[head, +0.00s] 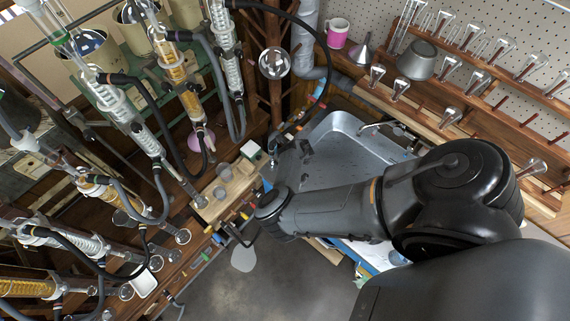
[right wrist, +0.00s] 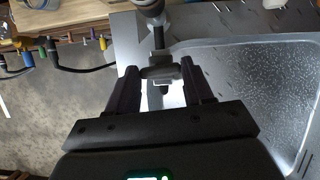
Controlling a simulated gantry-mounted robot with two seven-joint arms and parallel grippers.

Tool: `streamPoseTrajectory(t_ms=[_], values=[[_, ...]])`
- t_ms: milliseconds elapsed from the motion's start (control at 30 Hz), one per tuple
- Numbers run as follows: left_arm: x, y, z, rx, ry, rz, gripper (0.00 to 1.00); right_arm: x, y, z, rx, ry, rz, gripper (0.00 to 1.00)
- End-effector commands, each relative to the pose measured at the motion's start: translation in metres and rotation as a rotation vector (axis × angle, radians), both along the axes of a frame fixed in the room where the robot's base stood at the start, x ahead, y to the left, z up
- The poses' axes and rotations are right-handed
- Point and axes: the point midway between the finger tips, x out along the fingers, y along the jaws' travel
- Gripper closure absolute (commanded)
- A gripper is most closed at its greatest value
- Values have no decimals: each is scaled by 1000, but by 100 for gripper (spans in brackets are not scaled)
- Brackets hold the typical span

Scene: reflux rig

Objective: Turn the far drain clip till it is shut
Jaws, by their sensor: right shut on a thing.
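My right gripper (right wrist: 160,85) is shut on a small dark grey piece (right wrist: 160,72) between its two black fingers in the right wrist view; it looks like the drain clip's handle. A dark stem runs from it up to a round grey part at the top edge. I cannot tell how far the clip is turned. In the head view my right arm reaches in from the right, and its wrist hides the fingers. Coloured fittings on a dark hose (right wrist: 85,68) lie left of the gripper. My left gripper is not in view.
A metal sink (head: 350,135) lies beyond my right arm, and its basin also shows in the right wrist view (right wrist: 250,90). Glass condensers (head: 130,120) with dark hoses crowd the left. A wooden block (head: 228,190) stands near the wrist. A rack of glassware (head: 475,75) is at back right.

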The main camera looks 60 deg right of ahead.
Motion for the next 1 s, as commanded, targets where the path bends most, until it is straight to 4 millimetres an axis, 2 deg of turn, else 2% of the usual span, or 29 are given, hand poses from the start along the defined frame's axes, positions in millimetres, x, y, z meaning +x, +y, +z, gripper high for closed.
streamPoseTrajectory(t_ms=[300,833,867,900,1000], values=[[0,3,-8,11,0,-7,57,1,1,1,0,-2,-121,79],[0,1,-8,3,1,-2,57,1,1,1,0,-1,-144,79],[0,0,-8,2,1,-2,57,1,1,1,1,-1,-144,44],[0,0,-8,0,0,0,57,1,1,1,0,-1,-143,38],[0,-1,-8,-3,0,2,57,1,1,1,-1,-1,-143,38]])
